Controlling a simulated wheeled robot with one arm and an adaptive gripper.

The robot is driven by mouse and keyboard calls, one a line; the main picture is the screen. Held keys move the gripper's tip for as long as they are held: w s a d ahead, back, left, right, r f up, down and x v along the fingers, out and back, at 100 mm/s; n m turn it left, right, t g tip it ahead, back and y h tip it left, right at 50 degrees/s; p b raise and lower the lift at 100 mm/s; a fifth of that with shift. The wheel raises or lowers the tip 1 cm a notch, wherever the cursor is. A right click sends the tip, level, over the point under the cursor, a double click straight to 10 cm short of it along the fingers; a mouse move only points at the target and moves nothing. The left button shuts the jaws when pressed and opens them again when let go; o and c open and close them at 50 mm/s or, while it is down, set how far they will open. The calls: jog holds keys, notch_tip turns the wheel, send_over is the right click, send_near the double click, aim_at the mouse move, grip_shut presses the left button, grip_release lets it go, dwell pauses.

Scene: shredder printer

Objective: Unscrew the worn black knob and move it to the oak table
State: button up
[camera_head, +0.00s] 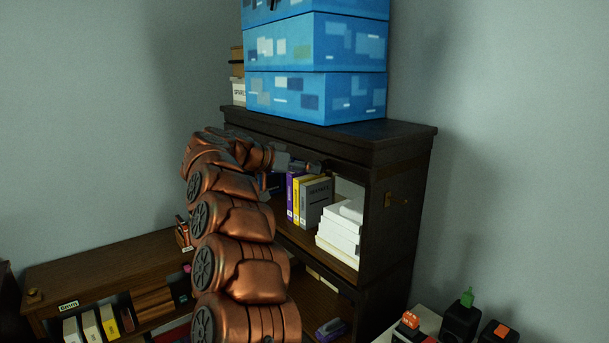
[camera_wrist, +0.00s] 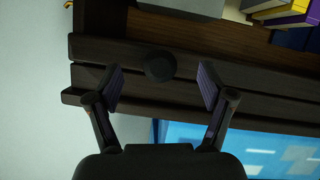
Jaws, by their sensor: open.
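The black knob (camera_wrist: 160,67) is a dark round disc on the top edge board of the dark wooden cabinet (camera_head: 397,215). In the wrist view it sits between and slightly beyond my open fingertips, with clear room on both sides. My gripper (camera_wrist: 160,87) is open and empty; in the head view my gripper (camera_head: 300,164) reaches the cabinet front just below its top edge. There the knob is hard to tell from the dark fingers. A low brown wooden table (camera_head: 110,258) with shelves stands at the left; I cannot tell whether it is the oak table.
Blue patterned boxes (camera_head: 315,97) are stacked on the cabinet. Binders (camera_head: 316,200) and white paper stacks (camera_head: 338,237) fill its shelf under my gripper. Small items stand on a white surface (camera_head: 420,318) at lower right.

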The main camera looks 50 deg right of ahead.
jog(key=shift+s+f+m+t+h+b, duration=0.1)
jog(key=shift+m+t+h+b, duration=0.8)
jog(key=shift+m+b, duration=1.95)
jog(key=shift+s+f+m+t+h+b, duration=0.1)
jog(key=shift+m+t+h+b, duration=0.75)
jog(key=shift+b, duration=3.55)
jog(key=shift+s+m+t+h+b, duration=0.1)
jog(key=shift+m+t+h+b, duration=0.25)
jog(key=shift+m+t+b, duration=1.85)
jog(key=g+b, duration=0.1)
jog(key=b, duration=0.1)
jog(key=shift+g+b, duration=0.35)
jog(key=shift+b, duration=0.05)
